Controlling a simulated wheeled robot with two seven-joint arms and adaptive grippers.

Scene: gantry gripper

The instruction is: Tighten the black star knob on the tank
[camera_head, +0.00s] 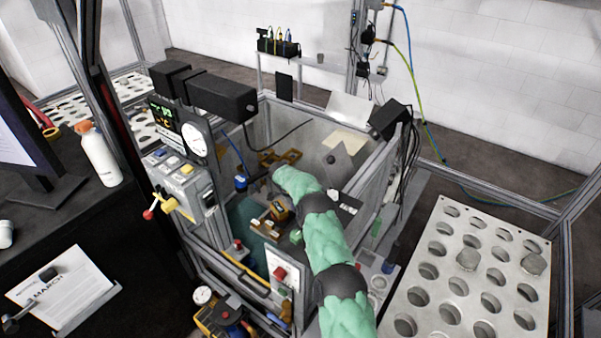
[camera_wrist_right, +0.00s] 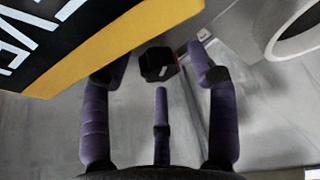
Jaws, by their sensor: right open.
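A small black knob (camera_wrist_right: 158,63) with a faceted outline shows in the right wrist view, in front of a grey surface. My right gripper (camera_wrist_right: 158,84) has its purple fingers spread apart, with the knob between and beyond the fingertips. I see no clear contact, and cannot tell the exact gap. In the head view my right arm, in a green sleeve, reaches from the bottom into the grey-walled enclosure (camera_head: 300,115); its gripper cannot be made out there. I cannot pick out the knob for certain in the head view. My left gripper is not in view.
A black and yellow sign (camera_wrist_right: 95,45) with white letters is close at upper left in the wrist view. A white round rim (camera_wrist_right: 290,42) is at upper right. In the head view a control panel (camera_head: 180,180) stands left of the enclosure and a perforated rack (camera_head: 470,275) right.

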